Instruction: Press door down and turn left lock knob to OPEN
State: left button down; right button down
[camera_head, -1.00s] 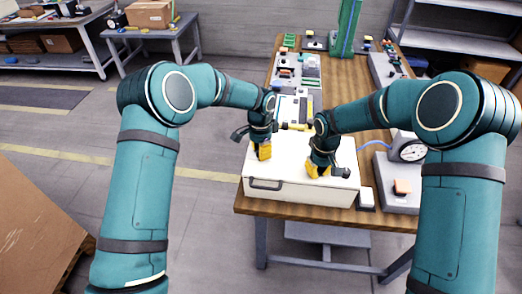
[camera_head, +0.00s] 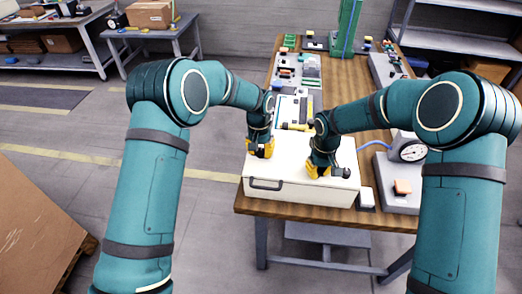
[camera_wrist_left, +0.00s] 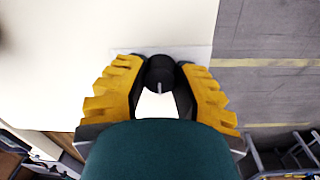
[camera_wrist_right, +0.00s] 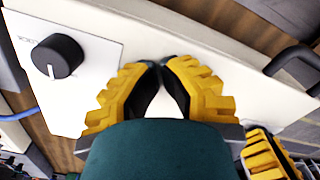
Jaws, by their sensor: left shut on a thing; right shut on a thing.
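A white box (camera_head: 225,205) with a pale top lies on the wooden table; I take its top as the door (camera_wrist_left: 60,60). My left gripper (camera_head: 260,154) is over its left side. In the left wrist view its fingers (camera_wrist_left: 160,70) are closed around a black lock knob (camera_wrist_left: 160,72) with a white pointer mark. My right gripper (camera_head: 318,174) is low on the top near the front right. In the right wrist view its fingertips (camera_wrist_right: 162,66) come together at the door's edge; the contact is hidden. A second black knob (camera_wrist_right: 57,56) on a pale plate is beside it, untouched.
A black handle (camera_head: 266,184) is on the box front. A round gauge (camera_head: 411,151) with a blue hose and a grey base stands right of the box. Boards and small parts (camera_head: 298,70) lie behind it. Bare wood (camera_head: 342,75) shows at back right.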

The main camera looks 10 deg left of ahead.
pick_arm(q)
jog(key=shift+f+n, duration=0.1)
jog(key=shift+n, duration=0.2)
pick_arm(e)
jog(key=shift+f, duration=0.1)
pick_arm(q)
jog(key=c, duration=0.6)
grip_release()
jog(key=shift+c, duration=0.2)
notch_tip(320, 180, up, 12)
jog(key=shift+a, duration=0.3)
